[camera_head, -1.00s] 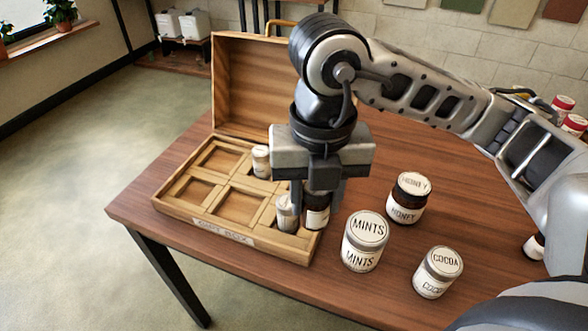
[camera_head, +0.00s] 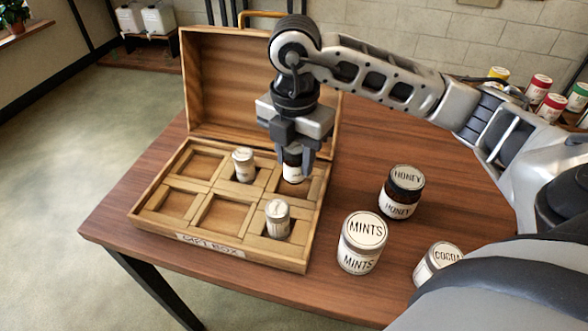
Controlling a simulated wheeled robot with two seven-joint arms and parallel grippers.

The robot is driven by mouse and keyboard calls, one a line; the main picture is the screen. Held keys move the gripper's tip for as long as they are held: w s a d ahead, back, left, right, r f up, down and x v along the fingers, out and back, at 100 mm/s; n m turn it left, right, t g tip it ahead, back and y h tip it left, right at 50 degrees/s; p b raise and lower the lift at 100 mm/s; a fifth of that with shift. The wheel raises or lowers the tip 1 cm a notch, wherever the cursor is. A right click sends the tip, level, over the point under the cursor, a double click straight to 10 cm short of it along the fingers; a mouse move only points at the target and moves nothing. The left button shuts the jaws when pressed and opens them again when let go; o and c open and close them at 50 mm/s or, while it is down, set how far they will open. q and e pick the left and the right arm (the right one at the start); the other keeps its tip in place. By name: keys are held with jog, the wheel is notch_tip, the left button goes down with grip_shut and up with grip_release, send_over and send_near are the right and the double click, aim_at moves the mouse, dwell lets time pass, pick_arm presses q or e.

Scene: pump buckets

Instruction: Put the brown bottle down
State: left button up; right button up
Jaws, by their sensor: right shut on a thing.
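The brown bottle (camera_head: 293,171) has dark glass and a white label. My right gripper (camera_head: 293,160) is shut on it from above and hides its top. The bottle is upright at the back right compartment of the open wooden gift box (camera_head: 166,228). I cannot tell whether its base touches the compartment floor. My left gripper is not in view.
On the table (camera_head: 350,120) to the right stand the honey jar (camera_head: 402,194), mints jar (camera_head: 361,243) and cocoa jar (camera_head: 432,264).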

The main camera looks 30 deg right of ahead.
jog(key=w+f, duration=0.1)
jog(key=w+d+f, duration=0.1)
jog(key=shift+f, duration=0.3)
jog(key=f, duration=0.3)
jog(key=shift+w+d, duration=0.25)
jog(key=shift+f, duration=0.45)
jog(key=shift+f, duration=0.1)
jog(key=shift+f, duration=0.15)
jog(key=o, duration=1)
notch_tip(320, 180, up, 12)
jog(key=shift+r, duration=0.25)
